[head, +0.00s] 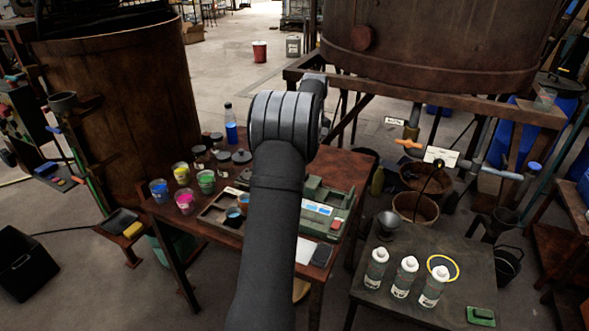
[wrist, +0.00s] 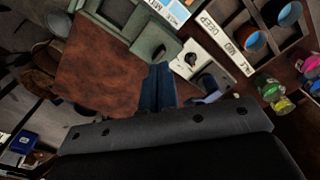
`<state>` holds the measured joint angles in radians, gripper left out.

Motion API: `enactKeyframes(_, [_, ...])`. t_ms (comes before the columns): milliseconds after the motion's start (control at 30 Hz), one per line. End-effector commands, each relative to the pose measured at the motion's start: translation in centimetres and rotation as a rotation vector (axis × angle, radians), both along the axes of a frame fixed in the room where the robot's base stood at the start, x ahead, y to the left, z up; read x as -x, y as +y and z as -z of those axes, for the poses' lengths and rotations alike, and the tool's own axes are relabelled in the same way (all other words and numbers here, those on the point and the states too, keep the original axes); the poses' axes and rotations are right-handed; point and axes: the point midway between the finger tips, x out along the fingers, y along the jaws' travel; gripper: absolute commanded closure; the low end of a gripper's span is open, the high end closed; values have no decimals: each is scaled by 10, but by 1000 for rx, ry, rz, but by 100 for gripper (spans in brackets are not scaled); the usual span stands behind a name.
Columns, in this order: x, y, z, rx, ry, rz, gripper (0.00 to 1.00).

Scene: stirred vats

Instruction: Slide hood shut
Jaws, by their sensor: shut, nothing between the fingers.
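A green instrument (head: 340,205) with pale blue-and-white labels and a red button stands on the rust-brown table (head: 345,165), right of my arm. In the wrist view its green body (wrist: 157,42) shows at the top middle, with a rounded opening. I cannot tell clearly which part is the hood or how far it stands open. My gripper (wrist: 158,82) is shut and empty, its fingertips close to the green body and a pale plate (wrist: 194,62) with a dark knob. I cannot tell whether it touches either. In the head view my arm hides the gripper.
A divided tray (head: 213,213) lies left of my arm, with paint cups (head: 184,201) and dark-lidded jars (head: 241,157) around it. A blue bottle (head: 231,125) stands at the table's back edge. A side table (head: 445,265) at right holds several bottles (head: 404,277). A large vat (head: 440,50) stands behind.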

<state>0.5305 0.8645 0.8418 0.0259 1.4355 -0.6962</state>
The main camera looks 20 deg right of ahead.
Motion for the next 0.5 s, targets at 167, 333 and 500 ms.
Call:
enactKeyframes(167, [-17,28,13,145,62,247,100])
enactKeyframes(333, [-33,52,19,302,55,482,100])
enactKeyframes(500, [-50,78,22,454,-20,706,100])
